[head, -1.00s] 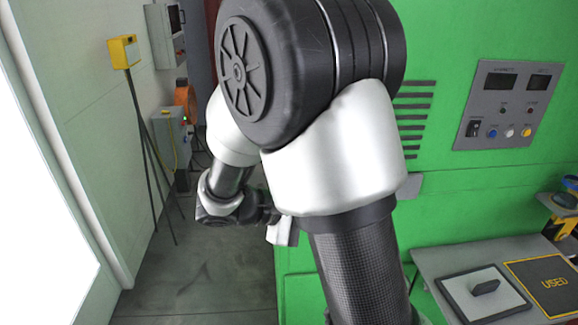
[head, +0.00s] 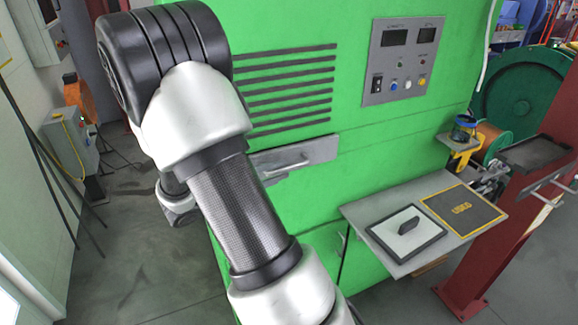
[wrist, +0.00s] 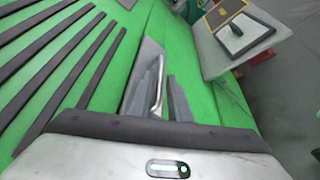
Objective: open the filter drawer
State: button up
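The filter drawer (head: 322,150) is a flat grey front with a bar handle (head: 292,165), set in the green cabinet below the slots. It looks closed. My arm hides its left end in the head view, and my gripper is hidden there behind the arm. In the wrist view the drawer front (wrist: 149,52) runs up from my gripper (wrist: 165,80). The two grey fingers stand apart, so the gripper is open. The handle (wrist: 159,88) shows by the left finger, at the gap. I cannot tell whether they touch.
A grey shelf (head: 365,212) juts out at the right with a framed white pad (head: 405,233) and a mat marked USED (head: 462,209). A control panel (head: 402,60) is above. A red post (head: 510,220) stands at the right. The floor at left is mostly clear.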

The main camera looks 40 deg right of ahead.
aim_at(285, 169)
jog(key=shift+x, duration=2.35)
grip_shut()
